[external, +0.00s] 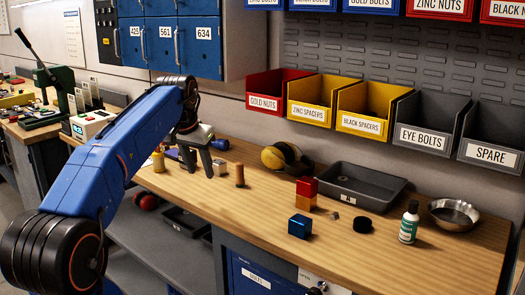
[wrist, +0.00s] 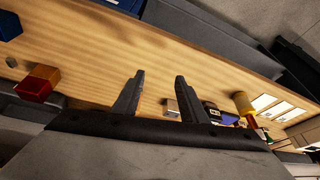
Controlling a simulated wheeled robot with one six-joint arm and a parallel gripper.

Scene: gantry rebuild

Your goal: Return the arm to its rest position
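My blue arm (external: 130,145) reaches from the lower left over the wooden workbench (external: 270,205). My gripper (external: 194,172) points down above the bench, left of a small brown cylinder (external: 240,176). Nothing is held. A small pale metal block (wrist: 172,107) lies beside the right finger in that view; it also shows in the external view (external: 219,166).
Red and orange blocks (external: 306,194), a blue cube (external: 300,226), a black round part (external: 362,224), a bottle (external: 409,222) and a metal bowl (external: 453,214) stand to the right. A grey tray (external: 345,199) and yellow earmuffs (external: 285,158) sit behind. Labelled bins (external: 370,112) line the wall.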

